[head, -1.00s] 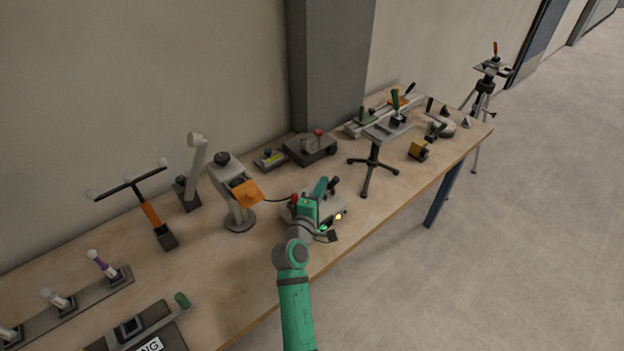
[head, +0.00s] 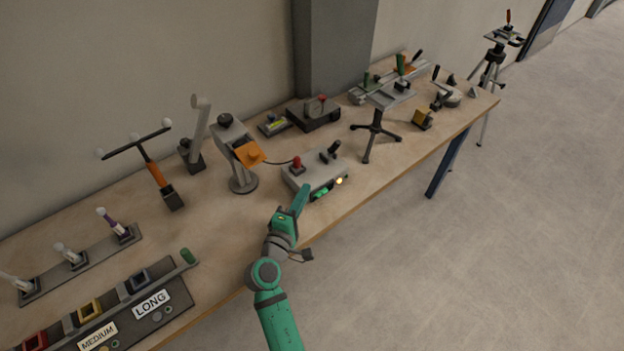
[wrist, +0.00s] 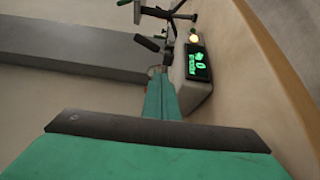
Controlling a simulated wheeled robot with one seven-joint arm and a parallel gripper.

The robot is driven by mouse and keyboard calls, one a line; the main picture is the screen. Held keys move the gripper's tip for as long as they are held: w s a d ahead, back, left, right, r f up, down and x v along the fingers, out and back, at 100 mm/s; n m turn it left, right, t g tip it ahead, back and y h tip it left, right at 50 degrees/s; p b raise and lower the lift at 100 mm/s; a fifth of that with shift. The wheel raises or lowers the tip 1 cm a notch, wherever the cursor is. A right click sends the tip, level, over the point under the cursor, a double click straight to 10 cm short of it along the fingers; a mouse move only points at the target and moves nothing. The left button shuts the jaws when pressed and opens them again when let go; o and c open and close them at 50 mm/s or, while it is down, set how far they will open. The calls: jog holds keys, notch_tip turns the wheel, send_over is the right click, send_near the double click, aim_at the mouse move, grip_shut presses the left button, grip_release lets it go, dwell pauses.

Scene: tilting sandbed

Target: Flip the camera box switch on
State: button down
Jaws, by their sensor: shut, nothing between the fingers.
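The camera box (head: 316,174) is a grey box on the table with a red knob (head: 296,162) on its left and a black lever switch (head: 334,148) on top at the right. Its front has a green lit display (head: 322,194) and a yellow-orange light (head: 339,181). In the wrist view the display (wrist: 198,62) and the light (wrist: 194,38) show beyond the fingers. My green gripper (head: 304,190) is shut and empty, at the front left of the box. Whether it touches the box I cannot tell.
A grey-and-orange device (head: 240,155) stands left of the box, with a cable running to the box. A small black stand (head: 374,140) is to the right. A labelled tray (head: 150,300) lies at the front left. The table's front edge is near my arm.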

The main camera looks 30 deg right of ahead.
jog(key=shift+f+v, duration=0.2)
jog(key=shift+v, duration=0.8)
jog(key=shift+f+v, duration=0.25)
jog(key=shift+v, duration=0.8)
jog(key=shift+w, duration=0.1)
